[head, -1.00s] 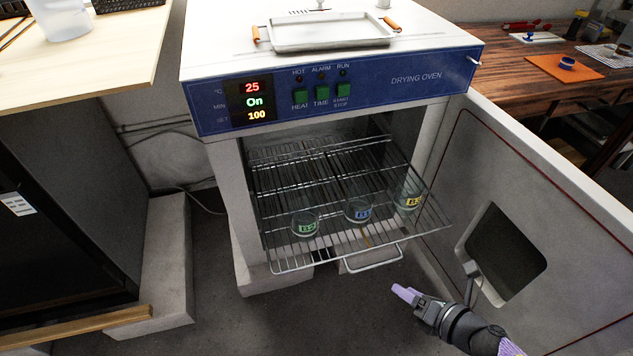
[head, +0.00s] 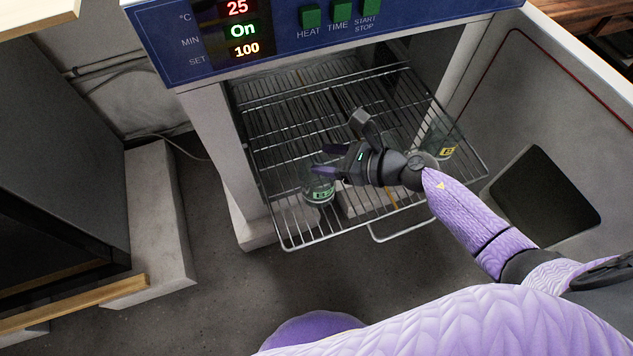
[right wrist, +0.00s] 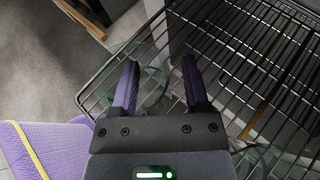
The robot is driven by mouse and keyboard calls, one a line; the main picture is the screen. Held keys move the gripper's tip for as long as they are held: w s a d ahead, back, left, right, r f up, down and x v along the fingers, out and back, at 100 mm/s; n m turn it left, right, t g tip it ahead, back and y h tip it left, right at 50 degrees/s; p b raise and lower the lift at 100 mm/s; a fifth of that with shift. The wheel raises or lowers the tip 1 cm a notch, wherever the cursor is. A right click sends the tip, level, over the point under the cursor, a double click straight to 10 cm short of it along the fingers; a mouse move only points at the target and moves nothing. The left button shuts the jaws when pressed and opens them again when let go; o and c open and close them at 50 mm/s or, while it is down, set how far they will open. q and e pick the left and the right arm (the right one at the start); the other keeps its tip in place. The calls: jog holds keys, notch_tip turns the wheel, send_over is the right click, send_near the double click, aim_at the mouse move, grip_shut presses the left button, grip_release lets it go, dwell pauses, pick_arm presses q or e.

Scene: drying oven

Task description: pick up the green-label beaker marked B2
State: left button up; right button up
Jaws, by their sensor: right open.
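The green-label beaker (head: 319,192) stands on the pulled-out wire rack, near its front left; its marking is too small to read surely. My right gripper (head: 322,161) is open at the beaker's upper part, reaching in from the right. In the right wrist view the clear glass of the beaker (right wrist: 152,88) shows faintly between the two spread fingers (right wrist: 160,78). I cannot tell whether either finger touches it. My left gripper is not in view.
The oven's wire rack (head: 290,235) sticks out under the control panel (head: 290,32). A yellow-label beaker (head: 441,150) stands at the rack's right. The blue-label beaker is hidden behind my right gripper and arm. The open oven door (head: 545,120) bounds the right side.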

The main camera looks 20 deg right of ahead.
jog(key=shift+w+a+f, duration=0.1)
jog(key=shift+w+a, duration=0.15)
grip_shut()
dwell(0.9)
dwell(0.4)
